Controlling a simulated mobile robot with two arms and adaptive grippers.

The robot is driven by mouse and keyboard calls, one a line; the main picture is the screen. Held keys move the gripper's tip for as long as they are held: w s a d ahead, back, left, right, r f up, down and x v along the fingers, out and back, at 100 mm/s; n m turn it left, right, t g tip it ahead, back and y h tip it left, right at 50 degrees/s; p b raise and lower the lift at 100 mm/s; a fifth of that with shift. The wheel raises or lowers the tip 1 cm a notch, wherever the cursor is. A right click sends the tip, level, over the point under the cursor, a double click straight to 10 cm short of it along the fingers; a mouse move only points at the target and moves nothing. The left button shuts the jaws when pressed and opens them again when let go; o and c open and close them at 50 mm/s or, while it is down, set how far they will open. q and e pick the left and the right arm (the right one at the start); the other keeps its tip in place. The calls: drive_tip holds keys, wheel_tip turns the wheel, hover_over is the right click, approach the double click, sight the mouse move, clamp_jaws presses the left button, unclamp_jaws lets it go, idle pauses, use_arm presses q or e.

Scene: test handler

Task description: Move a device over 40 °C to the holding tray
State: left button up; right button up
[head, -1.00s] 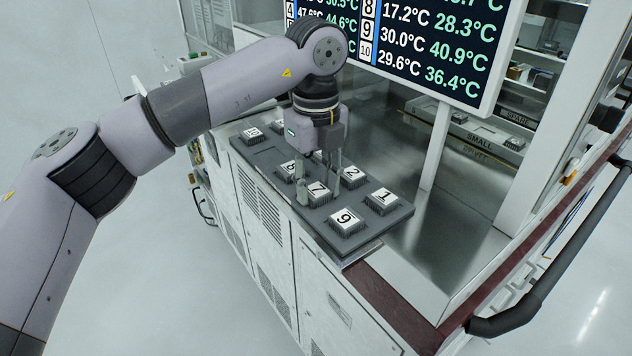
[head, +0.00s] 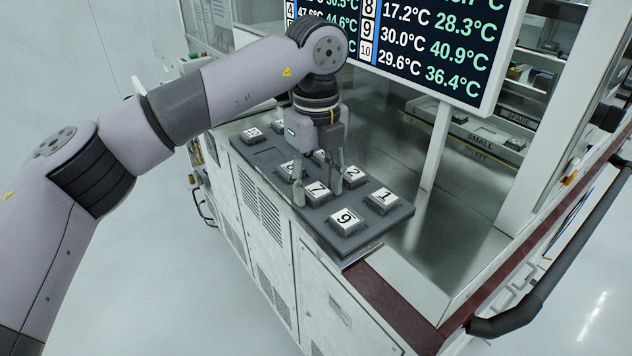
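A dark tray (head: 392,226) on the machine's counter holds several white-topped, numbered devices. Device 9 (head: 346,220) is at the front, device 1 (head: 383,201) at the right, and device 2 (head: 352,176) behind it. Device 7 (head: 317,192) lies between the fingertips of my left gripper (head: 318,195), which is open and low over the tray. Contact is unclear. Another device (head: 286,170) is partly covered by a finger. On the screen (head: 430,45), row 9 reads 30.0 and 40.9 °C; row 10, 29.6 and 36.4; row 8, 17.2 and 28.3. No tray is identifiable as the holding tray. My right gripper is out of view.
Two more devices, one at the tray's far left (head: 252,133), stand near an empty stretch of tray. The screen stands behind my wrist. A dark handrail (head: 560,265) runs along the right.

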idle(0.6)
use_arm(q)
drive_tip(key=shift+r+p, duration=0.6)
drive_tip(key=shift+r, duration=0.45)
drive_tip(key=o, duration=0.6)
drive_tip(key=shift+c, duration=0.2)
wheel_tip(320, 180, up, 12)
